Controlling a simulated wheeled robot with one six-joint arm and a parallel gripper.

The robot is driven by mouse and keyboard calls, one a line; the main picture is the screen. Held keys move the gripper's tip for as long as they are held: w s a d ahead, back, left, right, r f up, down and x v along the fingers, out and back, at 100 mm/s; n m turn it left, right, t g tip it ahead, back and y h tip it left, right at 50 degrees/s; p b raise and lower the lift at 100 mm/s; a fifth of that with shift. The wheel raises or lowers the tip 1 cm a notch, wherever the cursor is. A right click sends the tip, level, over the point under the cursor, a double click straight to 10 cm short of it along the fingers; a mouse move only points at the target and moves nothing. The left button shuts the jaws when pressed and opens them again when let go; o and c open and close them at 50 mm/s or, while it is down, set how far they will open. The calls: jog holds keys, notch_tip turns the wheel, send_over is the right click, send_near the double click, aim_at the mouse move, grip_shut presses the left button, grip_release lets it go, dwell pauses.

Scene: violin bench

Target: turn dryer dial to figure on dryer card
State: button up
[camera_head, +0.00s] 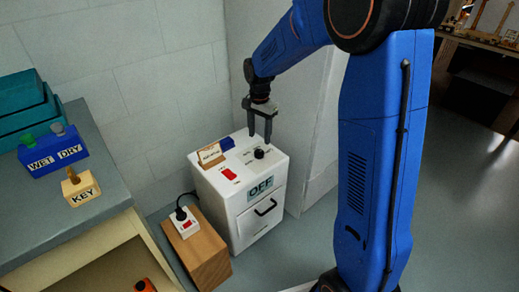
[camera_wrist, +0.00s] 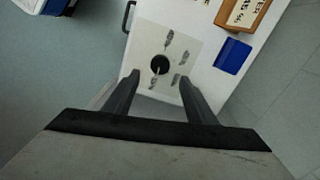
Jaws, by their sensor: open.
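The dryer (camera_head: 222,205) is a white cabinet with an OFF sign (camera_head: 260,188) on its front. Its black round dial (camera_head: 259,154) is on the top; in the wrist view the dial (camera_wrist: 159,64) sits on a pale plate with several small marks that I cannot read. The dryer card (camera_head: 209,152) stands in a wooden holder on the top; it is partly cut off in the wrist view (camera_wrist: 243,12), and its figure is not clear. My gripper (camera_head: 260,138) is open, pointing down above the dial. In the wrist view its fingers (camera_wrist: 159,80) are apart, just short of the dial, holding nothing.
A blue block (camera_head: 227,143) and a red switch (camera_head: 229,174) are also on the dryer top. A wooden box with a power socket (camera_head: 184,222) stands left of it. A bench with WET and DRY (camera_head: 54,157) and KEY (camera_head: 81,188) blocks is further left. A wall is behind.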

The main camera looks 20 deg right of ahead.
aim_at(260, 151)
notch_tip(260, 151, down, 8)
jog(key=shift+r, duration=0.1)
jog(key=shift+c, duration=0.2)
jog(key=c, duration=1)
